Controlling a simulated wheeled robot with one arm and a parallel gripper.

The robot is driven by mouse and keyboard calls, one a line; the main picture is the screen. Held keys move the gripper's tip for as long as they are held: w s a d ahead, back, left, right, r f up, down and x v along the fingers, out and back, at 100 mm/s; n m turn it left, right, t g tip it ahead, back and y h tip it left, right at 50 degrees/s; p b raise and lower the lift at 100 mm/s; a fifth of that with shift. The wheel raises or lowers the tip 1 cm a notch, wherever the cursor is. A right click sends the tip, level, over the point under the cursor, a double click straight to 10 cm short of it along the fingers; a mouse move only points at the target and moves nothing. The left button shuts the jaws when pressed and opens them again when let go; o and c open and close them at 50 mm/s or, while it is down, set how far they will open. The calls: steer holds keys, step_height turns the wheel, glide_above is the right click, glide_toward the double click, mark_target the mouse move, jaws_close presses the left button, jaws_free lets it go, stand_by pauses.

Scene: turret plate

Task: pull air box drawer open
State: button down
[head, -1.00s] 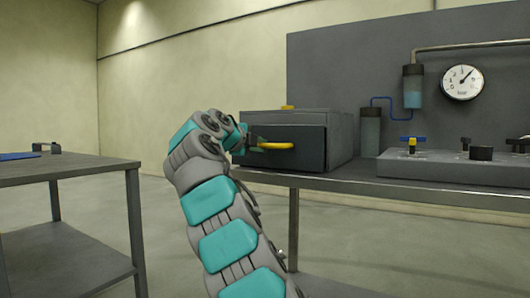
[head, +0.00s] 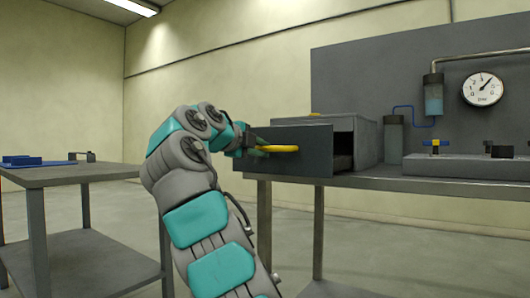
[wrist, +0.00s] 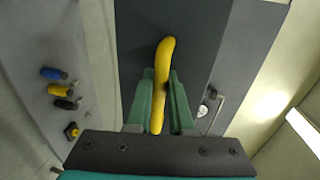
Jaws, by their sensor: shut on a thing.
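The grey air box (head: 363,133) stands on the bench at the right. Its drawer (head: 312,160) is pulled partly out toward the left, and a dark gap shows between the drawer front and the box. The yellow handle (head: 280,149) is on the drawer front. My gripper (head: 257,150) is at the handle's left end. In the wrist view, the green fingers (wrist: 159,105) are closed on both sides of the yellow handle (wrist: 163,70). The far part of the handle sticks out beyond the fingers. The drawer's inside is mostly hidden.
The bench (head: 420,184) carries a panel with a gauge (head: 483,88), a blue-filled cylinder (head: 433,97) and valves (head: 436,146). A separate table (head: 90,173) stands at the left with a blue item (head: 28,160) on it. Open floor lies between.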

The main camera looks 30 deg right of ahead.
steer(key=shift+f, duration=0.1)
steer(key=c, duration=1.1)
jaws_free()
steer(key=shift+a, duration=0.1)
steer(key=v, duration=0.7)
steer(key=shift+s+a, duration=0.2)
steer(key=shift+a, duration=0.05)
